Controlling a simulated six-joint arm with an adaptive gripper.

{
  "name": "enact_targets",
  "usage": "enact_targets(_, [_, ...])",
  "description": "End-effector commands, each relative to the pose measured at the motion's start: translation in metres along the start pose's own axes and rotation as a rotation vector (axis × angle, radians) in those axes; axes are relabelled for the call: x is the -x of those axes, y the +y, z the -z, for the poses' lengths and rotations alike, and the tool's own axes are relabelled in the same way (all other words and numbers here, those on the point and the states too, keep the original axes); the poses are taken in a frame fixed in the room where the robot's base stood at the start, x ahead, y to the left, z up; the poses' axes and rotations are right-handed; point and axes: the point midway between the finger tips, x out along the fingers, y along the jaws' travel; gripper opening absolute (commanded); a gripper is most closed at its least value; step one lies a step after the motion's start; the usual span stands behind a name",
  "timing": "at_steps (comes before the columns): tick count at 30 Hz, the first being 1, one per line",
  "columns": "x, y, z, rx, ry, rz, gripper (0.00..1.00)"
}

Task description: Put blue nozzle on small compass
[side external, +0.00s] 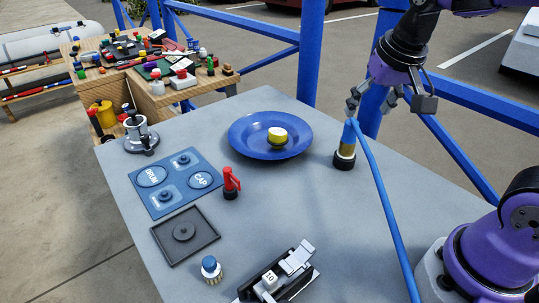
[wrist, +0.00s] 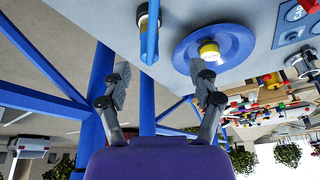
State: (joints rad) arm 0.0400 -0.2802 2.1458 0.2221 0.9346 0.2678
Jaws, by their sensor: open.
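What looks like the blue nozzle (side external: 347,140) stands upright at the right of the grey table, with a blue top, brass-coloured body and black base. A blue hose (side external: 386,208) runs from its top toward the front edge. It also shows at the top of the wrist view (wrist: 143,22). My gripper (side external: 371,104) is open and empty, above and slightly right of the nozzle, apart from it. Both fingers spread in the wrist view (wrist: 163,86). A small round yellow piece with a pale top (side external: 278,133), perhaps the small compass, sits in the blue dish (side external: 244,142).
A red-handled piece (side external: 231,182), a blue-topped brush (side external: 210,265), a black tray (side external: 203,230), a labelled blue board (side external: 160,204), a metal winch-like piece (side external: 138,132) and a black clamp-like device (side external: 250,292) stand on the table. Blue rails (side external: 310,50) rise behind.

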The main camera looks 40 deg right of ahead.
Motion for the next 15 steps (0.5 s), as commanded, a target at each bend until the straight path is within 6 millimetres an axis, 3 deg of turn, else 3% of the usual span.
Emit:
enact_targets(3, [0.016, -0.004, -0.033, 0.207, 0.055, 0.087, 0.72])
enact_targets(7, [0.022, -0.009, -0.061, 0.383, 0.105, 0.152, 0.72])
enact_targets(15, [0.023, -0.011, -0.075, 0.477, 0.129, 0.183, 0.72])
